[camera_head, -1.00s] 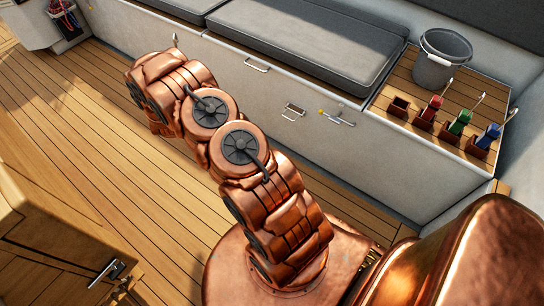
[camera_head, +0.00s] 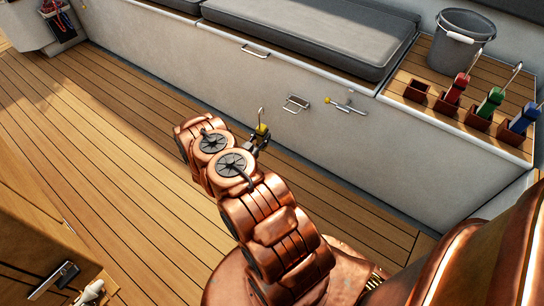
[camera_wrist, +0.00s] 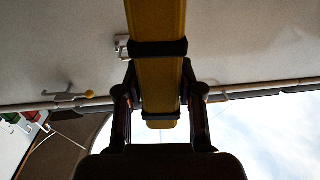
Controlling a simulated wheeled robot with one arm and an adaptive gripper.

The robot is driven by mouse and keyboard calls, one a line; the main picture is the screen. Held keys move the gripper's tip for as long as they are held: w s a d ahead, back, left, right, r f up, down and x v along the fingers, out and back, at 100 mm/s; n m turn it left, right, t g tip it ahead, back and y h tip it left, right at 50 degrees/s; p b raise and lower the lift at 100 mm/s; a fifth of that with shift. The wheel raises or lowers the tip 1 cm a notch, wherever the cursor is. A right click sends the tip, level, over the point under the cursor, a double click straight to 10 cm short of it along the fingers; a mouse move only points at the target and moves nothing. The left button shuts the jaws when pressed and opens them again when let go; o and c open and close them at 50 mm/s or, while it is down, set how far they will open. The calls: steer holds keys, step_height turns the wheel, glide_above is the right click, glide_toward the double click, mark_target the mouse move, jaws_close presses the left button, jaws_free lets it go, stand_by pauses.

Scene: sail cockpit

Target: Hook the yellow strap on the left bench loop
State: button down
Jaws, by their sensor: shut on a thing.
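The yellow strap (camera_head: 262,129), with a metal hook (camera_head: 261,115) at its upper end, is held by my gripper (camera_head: 259,140). It stands roughly upright in the head view, in front of the bench wall. In the wrist view the yellow strap (camera_wrist: 158,25), with dark bands, runs between both fingers of my gripper (camera_wrist: 159,92), which are shut on it. A metal loop (camera_head: 296,103) is fixed on the bench front, to the right of the hook and apart from it. It partly shows in the wrist view (camera_wrist: 122,47), beside the strap. The hook's tip is not visible there.
Right of the loop is a metal latch with a yellow knob (camera_head: 327,100). A locker handle (camera_head: 254,51) is higher up. On the wooden shelf, red (camera_head: 455,88), green (camera_head: 488,101) and blue (camera_head: 523,118) straps stand in holders beside an empty holder (camera_head: 416,91) and a grey bucket (camera_head: 460,45).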

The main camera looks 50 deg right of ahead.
steer(key=s+f+m+g+b, duration=0.1)
steer(key=s+f+g+b, duration=0.1)
steer(key=s+f, duration=0.25)
steer(key=d+f+b, duration=0.3)
steer(key=d+b, duration=0.2)
steer(key=d, duration=0.9)
steer(key=shift+w+d+f, duration=0.2)
steer(key=shift+d+f, duration=0.15)
steer(key=shift+d, duration=0.05)
stand_by(1.1)
steer(key=c, duration=0.7)
jaws_free()
steer(key=shift+o, duration=0.2)
steer(key=a, duration=1.2)
steer(key=shift+s, duration=0.3)
